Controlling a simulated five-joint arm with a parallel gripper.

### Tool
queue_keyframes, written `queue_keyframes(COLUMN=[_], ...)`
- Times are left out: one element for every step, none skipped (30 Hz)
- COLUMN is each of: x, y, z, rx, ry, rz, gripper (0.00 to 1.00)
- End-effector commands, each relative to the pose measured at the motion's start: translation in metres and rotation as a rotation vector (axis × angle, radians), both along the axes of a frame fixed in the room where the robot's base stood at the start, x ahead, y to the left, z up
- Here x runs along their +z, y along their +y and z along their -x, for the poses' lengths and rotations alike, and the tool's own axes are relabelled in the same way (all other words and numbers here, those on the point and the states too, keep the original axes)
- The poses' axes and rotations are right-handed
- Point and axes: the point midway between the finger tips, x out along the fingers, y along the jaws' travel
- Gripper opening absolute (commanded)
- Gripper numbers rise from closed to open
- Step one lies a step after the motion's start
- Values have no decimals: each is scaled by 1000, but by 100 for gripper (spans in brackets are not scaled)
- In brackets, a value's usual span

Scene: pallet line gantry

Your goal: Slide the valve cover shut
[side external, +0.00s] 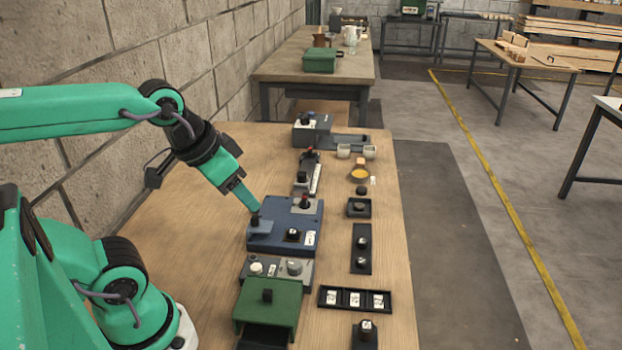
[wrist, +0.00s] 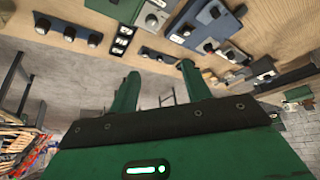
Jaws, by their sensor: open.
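A blue box (side external: 284,240) stands on the bench in the side external view, with a red-based lever, a black knob and a label on top. A small grey-blue plate with a dark knob (side external: 260,230) sits at its left edge; it may be the valve cover, but I cannot tell for certain. My gripper (side external: 254,212) is at that knob, its tips partly overlapping it; contact is unclear. In the wrist view my gripper (wrist: 158,70) has its two green fingers apart with nothing visible between them. The blue box also shows in the wrist view (wrist: 197,22).
A grey control panel (side external: 276,272) and a green box (side external: 268,297) stand nearer the camera. A grey unit with a dark rail (side external: 312,130) stands at the back. Black trays (side external: 362,250) line the right side. The bench's left part is clear beside the block wall.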

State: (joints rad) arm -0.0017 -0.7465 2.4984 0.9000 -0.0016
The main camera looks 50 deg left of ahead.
Motion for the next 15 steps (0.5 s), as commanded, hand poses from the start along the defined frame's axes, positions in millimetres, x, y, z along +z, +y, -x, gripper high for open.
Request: queue_keyframes(x=[0,0,-1,-1,-2,-3,-4,-5,-6,-7,-9,-11,-12,-14,-17], y=[1,2,3,4,5,7,9,11,14,16,19,23,26,29,34], z=[-1,-2,-3,-5,-6,-8,-10,-13,-16,-19,-22,-26,-29,-32,-37], rx=[6,11,19,27,36,49,61,76,96,112,130,156,176,196,224], ry=[4,7,12,18,24,34,43,52,65,76,88,104,116,129,146], rz=[1,3,5,5,8,10,13,17,22,25,30,36,41,45,52], gripper=[38,38,38,38,38,38,38,38,38,38,38,38,38,38,38])
